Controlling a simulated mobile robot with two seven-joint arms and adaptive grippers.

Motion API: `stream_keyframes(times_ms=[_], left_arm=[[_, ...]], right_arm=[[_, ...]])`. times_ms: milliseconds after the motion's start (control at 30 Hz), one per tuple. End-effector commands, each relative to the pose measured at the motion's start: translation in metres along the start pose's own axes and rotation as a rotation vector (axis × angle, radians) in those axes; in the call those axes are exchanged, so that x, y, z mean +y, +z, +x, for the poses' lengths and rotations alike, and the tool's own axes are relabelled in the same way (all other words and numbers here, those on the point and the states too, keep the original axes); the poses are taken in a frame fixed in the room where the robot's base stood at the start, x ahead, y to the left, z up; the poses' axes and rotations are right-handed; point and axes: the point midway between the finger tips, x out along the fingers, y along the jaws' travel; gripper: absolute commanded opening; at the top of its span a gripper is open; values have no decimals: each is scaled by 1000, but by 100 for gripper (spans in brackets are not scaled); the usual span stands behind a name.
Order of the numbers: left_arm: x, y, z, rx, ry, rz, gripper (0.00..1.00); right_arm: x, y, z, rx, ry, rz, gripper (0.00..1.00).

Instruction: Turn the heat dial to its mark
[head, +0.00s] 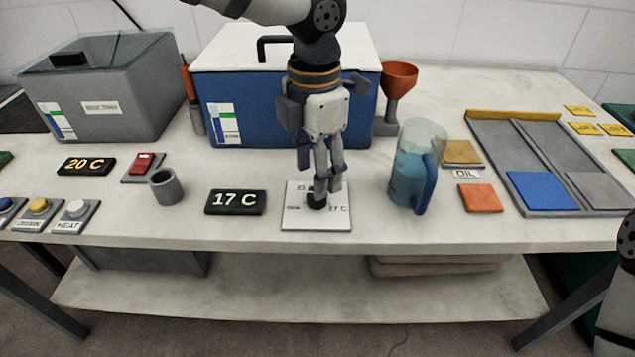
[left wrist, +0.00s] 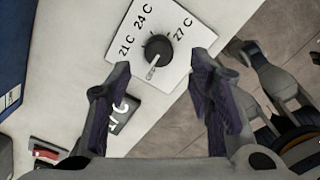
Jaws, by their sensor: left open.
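The heat dial is a small black round knob (head: 316,203) on a white plate (head: 291,222) near the table's front edge. The left wrist view shows the knob (left wrist: 158,48) with a pale pointer toward the lower left, over a small label I cannot read clearly. Labels 21 C, 24 C and 27 C stand around it. My left gripper (head: 326,196) points down over the plate. In the left wrist view its fingers (left wrist: 160,95) are apart, with the dial showing in the gap beyond them. In the head view its fingers partly cover the dial.
A black display reading 17 C (head: 236,202) lies left of the plate; another reads 20 C (head: 85,166). A grey cup (head: 165,187) stands farther left. A blue jug (head: 412,180) stands to the right. A blue box (head: 262,125) is behind my gripper.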

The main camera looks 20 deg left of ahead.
Motion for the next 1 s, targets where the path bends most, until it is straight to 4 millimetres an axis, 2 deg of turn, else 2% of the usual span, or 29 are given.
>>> stream_keyframes(times_ms=[33, 100, 200, 300, 533, 567, 767, 1000], left_arm=[[0, 0, 13, 5, -2, 1, 48], [0, -1, 27, 5, -2, 0, 48], [0, 0, 40, 2, -1, 0, 48], [0, 0, 46, 1, 0, 0, 48], [0, 0, 47, -1, 1, 0, 48], [0, 0, 47, -1, 1, 0, 46], [0, 0, 47, -1, 1, 0, 0], [0, 0, 47, -1, 1, 9, 0]], right_arm=[[0, 1, 2, -4, 0, 0, 31], [0, 1, 3, -7, 0, 0, 31], [0, 2, 4, -9, 1, 0, 31], [0, 2, 4, -10, 1, 0, 31], [0, 2, 4, -9, 1, -1, 31], [0, 2, 4, -9, 1, -1, 31], [0, 2, 4, -9, 1, -1, 31], [0, 1, 3, -7, 1, -1, 31]])
